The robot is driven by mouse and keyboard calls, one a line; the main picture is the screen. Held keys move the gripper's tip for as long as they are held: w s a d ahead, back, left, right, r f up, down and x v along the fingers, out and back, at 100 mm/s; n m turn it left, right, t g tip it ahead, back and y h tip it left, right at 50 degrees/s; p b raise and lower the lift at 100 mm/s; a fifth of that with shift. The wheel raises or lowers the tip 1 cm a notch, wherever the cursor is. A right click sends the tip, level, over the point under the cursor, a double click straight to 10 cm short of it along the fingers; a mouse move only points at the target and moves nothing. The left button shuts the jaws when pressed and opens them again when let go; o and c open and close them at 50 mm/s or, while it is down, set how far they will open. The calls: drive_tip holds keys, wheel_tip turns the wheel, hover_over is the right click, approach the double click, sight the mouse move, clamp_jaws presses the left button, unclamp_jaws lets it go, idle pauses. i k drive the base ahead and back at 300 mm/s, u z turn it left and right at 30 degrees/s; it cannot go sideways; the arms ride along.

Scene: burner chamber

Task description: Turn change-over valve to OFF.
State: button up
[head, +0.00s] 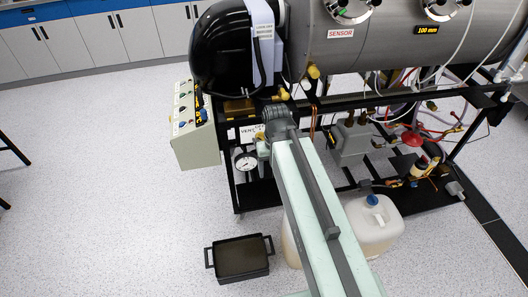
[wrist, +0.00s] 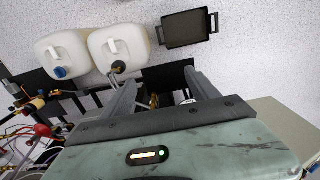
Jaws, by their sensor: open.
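The change-over valve cannot be picked out for certain. A small brass fitting (wrist: 154,101) shows between the fingers in the wrist view and may be part of it. In the head view my arm reaches to the rig's front beside a white "VENT" label (head: 247,132), and it hides what lies behind it. My gripper (wrist: 162,82) is open, its two grey fingers spread apart with nothing held between them. No contact with the fitting is visible. The valve's handle position cannot be read.
A round gauge (head: 246,161) sits below the label. A control box (head: 195,125) juts out at left. The chamber (head: 400,35) is above. A white jug (head: 372,222) and a black tray (head: 240,258) stand low in front. Open floor lies left.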

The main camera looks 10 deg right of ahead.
sight(260, 135)
drive_tip(key=z, duration=0.8)
drive_tip(key=k, duration=1.2)
drive_tip(key=u, duration=1.55)
drive_tip(key=i, duration=1.05)
